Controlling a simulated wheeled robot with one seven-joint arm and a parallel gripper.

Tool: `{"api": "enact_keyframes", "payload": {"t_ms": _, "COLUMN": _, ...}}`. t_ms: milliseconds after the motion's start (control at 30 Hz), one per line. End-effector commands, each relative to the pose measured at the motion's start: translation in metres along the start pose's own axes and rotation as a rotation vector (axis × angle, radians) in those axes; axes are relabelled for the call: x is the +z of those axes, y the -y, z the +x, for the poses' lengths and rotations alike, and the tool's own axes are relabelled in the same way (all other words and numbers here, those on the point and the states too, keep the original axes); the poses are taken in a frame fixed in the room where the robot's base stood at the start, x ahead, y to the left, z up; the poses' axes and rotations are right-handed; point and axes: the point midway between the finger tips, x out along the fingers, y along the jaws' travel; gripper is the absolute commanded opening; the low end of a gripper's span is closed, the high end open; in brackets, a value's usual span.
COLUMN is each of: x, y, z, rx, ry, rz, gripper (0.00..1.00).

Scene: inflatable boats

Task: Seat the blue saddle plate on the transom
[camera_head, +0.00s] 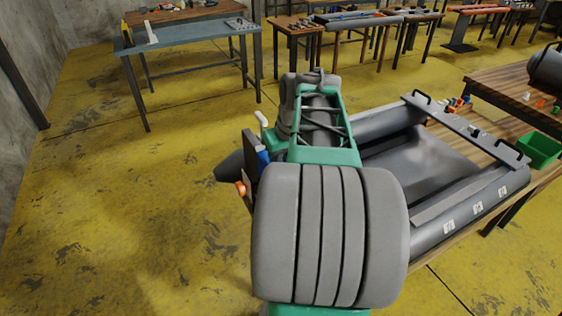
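The grey inflatable boat (375,124) lies on a wooden bench, partly hidden behind my own green and grey arm. A dark upright board (247,152) at its left end looks like the transom. A small blue piece (263,158) shows at this board, beside my arm; it may be the saddle plate, but most of it is hidden. I cannot tell whether it is seated on the board or apart from it. My gripper is hidden behind my arm, so its fingers and anything in them do not show.
A white piece (262,119) and an orange knob (241,188) are near the board. A green bin (539,149) stands at the right. A grey-blue table (190,37) is at the back left. The yellow floor at left is clear.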

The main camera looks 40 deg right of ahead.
Motion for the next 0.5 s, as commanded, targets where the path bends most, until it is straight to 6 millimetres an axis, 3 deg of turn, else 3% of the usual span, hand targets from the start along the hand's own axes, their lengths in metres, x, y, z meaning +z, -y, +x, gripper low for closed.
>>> {"api": "enact_keyframes", "payload": {"t_ms": 500, "x": 0.0026, "y": -0.0005, "z": 0.0095, "rx": 0.001, "ry": -0.002, "rz": 0.000, "gripper": 0.00}}
